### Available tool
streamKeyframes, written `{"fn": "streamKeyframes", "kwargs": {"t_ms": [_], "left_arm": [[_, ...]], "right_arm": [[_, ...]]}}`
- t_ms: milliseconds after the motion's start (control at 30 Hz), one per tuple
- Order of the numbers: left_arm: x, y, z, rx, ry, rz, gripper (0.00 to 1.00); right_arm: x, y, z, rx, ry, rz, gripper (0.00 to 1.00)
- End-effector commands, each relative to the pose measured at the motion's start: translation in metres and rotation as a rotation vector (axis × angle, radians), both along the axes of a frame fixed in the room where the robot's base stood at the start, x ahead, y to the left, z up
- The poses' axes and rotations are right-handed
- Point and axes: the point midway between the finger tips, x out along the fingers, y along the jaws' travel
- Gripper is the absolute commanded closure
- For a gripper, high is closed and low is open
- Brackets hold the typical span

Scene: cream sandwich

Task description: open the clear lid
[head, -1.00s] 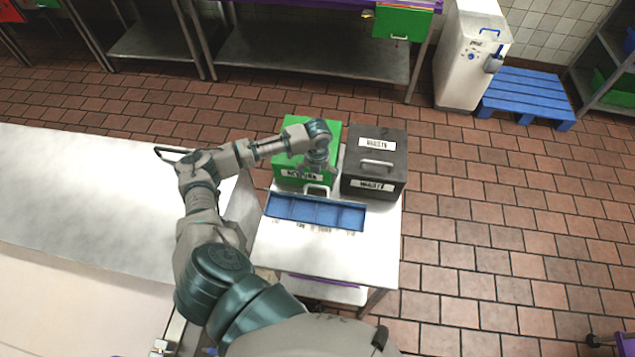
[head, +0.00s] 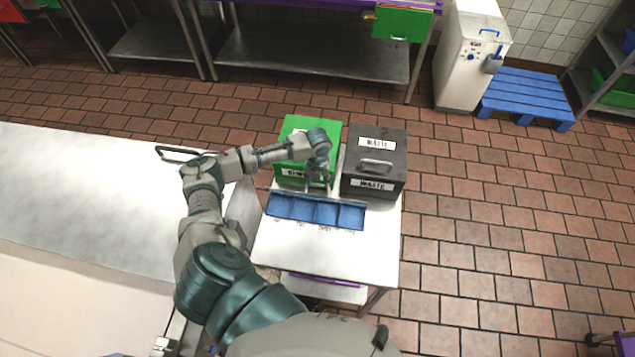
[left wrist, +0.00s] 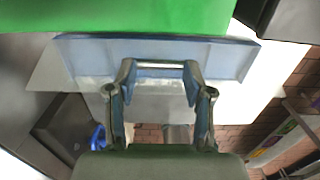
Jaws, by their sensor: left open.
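A blue tray (head: 290,207) with several compartments sits on the white table in front of the green box. Its clear lid is hard to make out in the head view, and I cannot tell how far it is raised. In the left wrist view the tray (left wrist: 90,57) lies beyond my fingers, and a pale bar, which looks like the lid's handle (left wrist: 160,64), spans between the fingertips. My left gripper (head: 319,186) points down at the tray's back edge. In the wrist view the left gripper (left wrist: 159,74) is open. My right gripper is not in view.
A green box (head: 308,130) stands behind the tray, with a black waste box (head: 386,150) with a handle to its right. The front of the white table (head: 335,255) is clear. A long pale counter (head: 80,195) lies to the left.

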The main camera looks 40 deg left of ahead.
Motion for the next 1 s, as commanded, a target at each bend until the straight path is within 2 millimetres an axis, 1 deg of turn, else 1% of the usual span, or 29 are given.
{"fn": "streamKeyframes", "kwargs": {"t_ms": [33,367,633,767,1000], "left_arm": [[-0.006,-0.002,-0.009,-0.001,0.019,-0.003,1.0],[-0.007,-0.002,-0.013,-0.004,0.028,-0.003,1.0],[0.005,0.004,-0.014,-0.06,0.13,0.0,1.0],[0.013,0.008,-0.017,-0.067,0.141,-0.004,1.0],[0.015,0.009,-0.017,-0.066,0.142,-0.006,1.0]], "right_arm": [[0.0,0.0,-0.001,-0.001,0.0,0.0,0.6],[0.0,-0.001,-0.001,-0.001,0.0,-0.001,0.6],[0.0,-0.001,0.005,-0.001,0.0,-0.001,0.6],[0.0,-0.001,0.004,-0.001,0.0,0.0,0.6],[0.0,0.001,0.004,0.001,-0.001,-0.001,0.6]]}}
